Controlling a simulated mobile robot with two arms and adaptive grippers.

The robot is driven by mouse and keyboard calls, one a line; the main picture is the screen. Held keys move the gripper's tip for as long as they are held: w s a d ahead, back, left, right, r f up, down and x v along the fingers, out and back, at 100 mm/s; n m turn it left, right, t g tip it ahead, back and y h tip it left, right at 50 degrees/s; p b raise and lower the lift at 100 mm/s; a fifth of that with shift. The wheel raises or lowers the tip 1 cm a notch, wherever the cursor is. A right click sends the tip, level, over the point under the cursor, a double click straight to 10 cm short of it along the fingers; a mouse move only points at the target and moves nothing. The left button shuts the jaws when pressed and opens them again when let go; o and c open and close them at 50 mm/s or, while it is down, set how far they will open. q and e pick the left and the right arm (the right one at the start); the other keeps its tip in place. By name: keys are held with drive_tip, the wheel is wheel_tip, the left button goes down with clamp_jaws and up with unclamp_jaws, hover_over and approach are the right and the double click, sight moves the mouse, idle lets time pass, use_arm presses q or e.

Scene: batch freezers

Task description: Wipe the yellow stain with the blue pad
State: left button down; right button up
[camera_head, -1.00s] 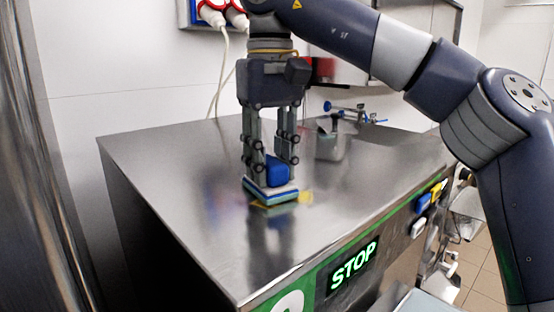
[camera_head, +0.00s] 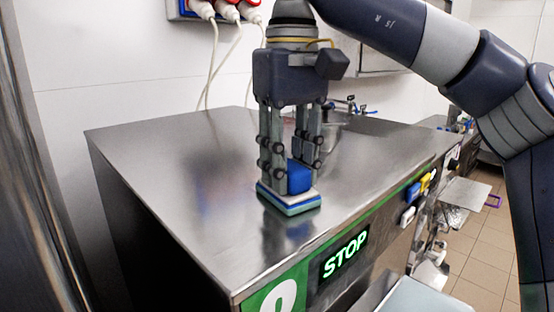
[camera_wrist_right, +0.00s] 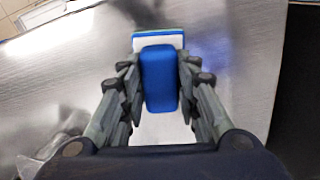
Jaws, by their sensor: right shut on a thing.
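The blue pad (camera_head: 290,203) has a blue upright handle, a white layer and a blue-green base. My right gripper (camera_head: 287,182) points down and is shut on the handle, with a finger on each side. The right wrist view also shows the blue handle (camera_wrist_right: 160,80) between the fingers. The pad is level, on or very close to the steel top (camera_head: 170,165); I cannot tell if it touches. No yellow stain shows now; the pad may cover its spot. My left gripper is not in view.
A metal container (camera_head: 331,135) stands behind the gripper on the steel top. White cables (camera_head: 222,65) hang at the wall. The left of the top is clear.

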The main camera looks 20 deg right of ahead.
drive_tip(key=shift+s+d, duration=0.3)
drive_tip(key=shift+s, duration=0.35)
drive_tip(key=shift+a, duration=0.85)
drive_tip(key=shift+w+a, duration=0.25)
drive_tip(key=shift+w, duration=0.55)
drive_tip(key=shift+w+a, duration=0.25)
drive_tip(key=shift+w, duration=0.5)
drive_tip(key=shift+w+a+f, duration=0.1)
drive_tip(key=shift+w+a, duration=0.15)
drive_tip(key=shift+w, duration=0.35)
drive_tip(key=shift+w+a+r, duration=0.1)
drive_tip(key=shift+w+a, duration=0.1)
drive_tip(key=shift+w, duration=0.45)
drive_tip(key=shift+w+a+f, duration=0.1)
drive_tip(key=shift+w+a, duration=0.15)
drive_tip(key=shift+w, duration=0.35)
drive_tip(key=shift+w+r, duration=0.15)
drive_tip(key=shift+r, duration=1.3)
wheel_tip(320, 180, up, 3)
drive_tip(key=shift+r, duration=0.1)
